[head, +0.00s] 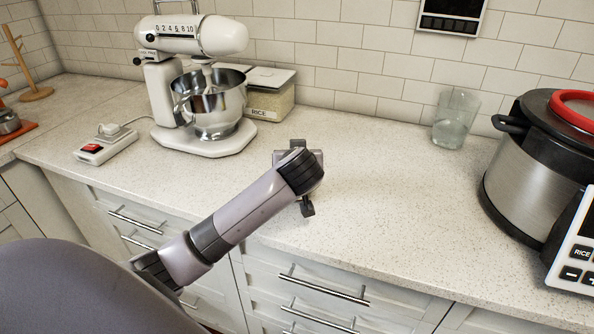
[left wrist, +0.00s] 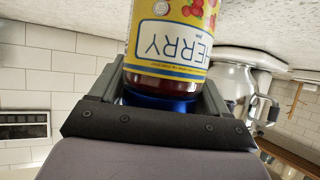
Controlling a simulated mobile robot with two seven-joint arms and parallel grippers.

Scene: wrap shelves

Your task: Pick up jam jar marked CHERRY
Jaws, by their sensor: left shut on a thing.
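A jam jar (left wrist: 168,45) with a yellow label, red fruit pictures and a blue lid sits between the fingers of my left gripper in the left wrist view. The letters "ERRY" of its label are readable, and the far end of the jar runs out of the frame. My left gripper (left wrist: 160,95) is shut on the jar, with the lid close to the palm. In the head view my left gripper (head: 300,180) is over the counter near its front edge, and my wrist hides the jar. My right gripper is not in view.
A white stand mixer (head: 205,90) with a steel bowl and a rice container (head: 270,95) stand at the back left. A glass (head: 455,120) and a large cooker (head: 540,165) stand at the right. The middle of the counter (head: 400,195) is clear.

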